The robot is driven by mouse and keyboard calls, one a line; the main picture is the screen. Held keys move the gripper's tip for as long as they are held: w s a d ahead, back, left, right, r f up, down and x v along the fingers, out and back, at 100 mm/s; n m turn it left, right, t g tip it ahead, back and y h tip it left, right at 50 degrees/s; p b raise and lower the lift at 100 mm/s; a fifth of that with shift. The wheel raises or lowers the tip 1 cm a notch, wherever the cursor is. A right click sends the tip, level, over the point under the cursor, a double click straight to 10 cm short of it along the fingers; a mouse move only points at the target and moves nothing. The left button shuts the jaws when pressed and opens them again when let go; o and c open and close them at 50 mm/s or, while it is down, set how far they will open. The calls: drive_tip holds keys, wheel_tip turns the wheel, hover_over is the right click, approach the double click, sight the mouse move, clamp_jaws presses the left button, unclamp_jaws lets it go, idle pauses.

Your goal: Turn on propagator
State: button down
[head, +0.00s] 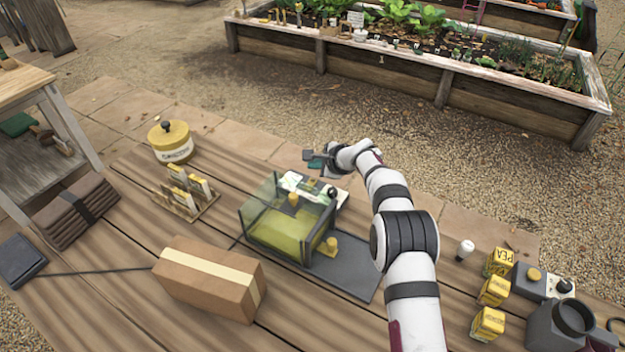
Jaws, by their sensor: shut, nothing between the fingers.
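The propagator appears to be the clear-walled box (270,236) with a yellow-green floor, standing mid-table in the head view. A dark grey plate (350,277) extends from its right side, with a yellow knob-like piece (331,245) near the box wall. Behind the box is a pale panel (300,184) with a dark round knob (332,192), partly hidden by the box and my arm. My gripper (312,157) is above and behind the box, apart from it, shut and empty. Its fingertips are small in this view. I cannot tell whether the propagator is on.
A cardboard box (208,280) stands front left, near a dark cable. A yellow-lidded tin (170,142) and a wooden packet rack (186,193) are at left. Yellow seed boxes (493,291), a bulb (465,250), a grey unit with a yellow button (530,281) and a mug (560,325) are at right.

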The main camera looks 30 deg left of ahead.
sight(315, 183)
drive_tip(key=shift+w+f, duration=0.15)
drive_tip(key=shift+f, duration=0.75)
drive_tip(key=shift+w+f, duration=0.1)
drive_tip(key=shift+f, duration=0.8)
idle(0.6)
drive_tip(key=shift+w+f, duration=0.1)
drive_tip(key=shift+f, duration=0.3)
drive_tip(key=shift+f, duration=0.3)
idle(0.4)
idle(0.3)
drive_tip(key=shift+r, duration=0.75)
drive_tip(key=shift+r, duration=0.1)
drive_tip(key=shift+s+r, duration=0.25)
drive_tip(key=shift+r, duration=0.95)
drive_tip(key=shift+s+r, duration=0.2)
drive_tip(key=shift+r, duration=1)
